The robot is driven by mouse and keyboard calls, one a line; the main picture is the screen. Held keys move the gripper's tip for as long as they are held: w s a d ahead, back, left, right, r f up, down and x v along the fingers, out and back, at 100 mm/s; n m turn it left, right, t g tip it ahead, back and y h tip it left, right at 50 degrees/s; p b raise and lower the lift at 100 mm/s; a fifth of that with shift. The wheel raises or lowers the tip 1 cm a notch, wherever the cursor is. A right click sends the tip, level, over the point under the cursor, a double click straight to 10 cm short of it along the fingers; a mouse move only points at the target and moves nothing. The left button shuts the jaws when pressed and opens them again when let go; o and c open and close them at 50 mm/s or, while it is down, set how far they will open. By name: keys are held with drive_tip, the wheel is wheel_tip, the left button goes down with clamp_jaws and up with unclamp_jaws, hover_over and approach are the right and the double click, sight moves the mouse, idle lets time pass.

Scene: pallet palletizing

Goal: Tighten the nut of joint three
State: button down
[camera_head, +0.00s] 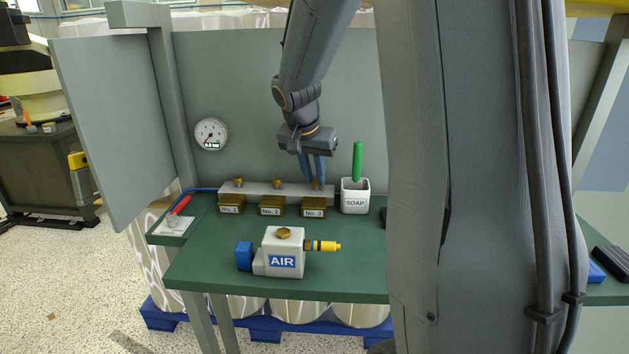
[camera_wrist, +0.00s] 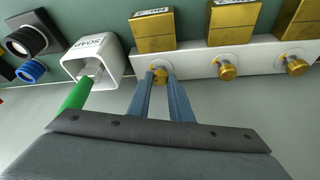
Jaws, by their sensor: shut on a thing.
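A light grey manifold bar (camera_head: 248,192) stands at the back of the green bench, with brass blocks labelled No. 1 (camera_head: 230,209), No. 2 (camera_head: 271,210) and No. 3 (camera_head: 313,212) in front. A brass nut tops each joint: the No. 1 nut (camera_head: 238,182), the No. 2 nut (camera_head: 277,183) and the joint three nut (camera_head: 317,185). My gripper (camera_head: 315,180) points down at joint three, its blue fingers shut around that nut. In the wrist view the fingertips (camera_wrist: 162,82) flank the joint three nut (camera_wrist: 160,73) and partly hide it.
A white SOAP cup (camera_head: 355,197) with a green-handled tool (camera_head: 357,160) stands close right of joint three. An AIR unit (camera_head: 283,255) sits in front. A gauge (camera_head: 211,134) hangs on the back panel. A red marker (camera_head: 180,204) lies on paper at left.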

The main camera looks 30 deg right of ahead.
drive_tip(key=c, duration=1.6)
unclamp_jaws()
drive_tip(key=v, duration=0.8)
drive_tip(key=shift+s+f, duration=0.1)
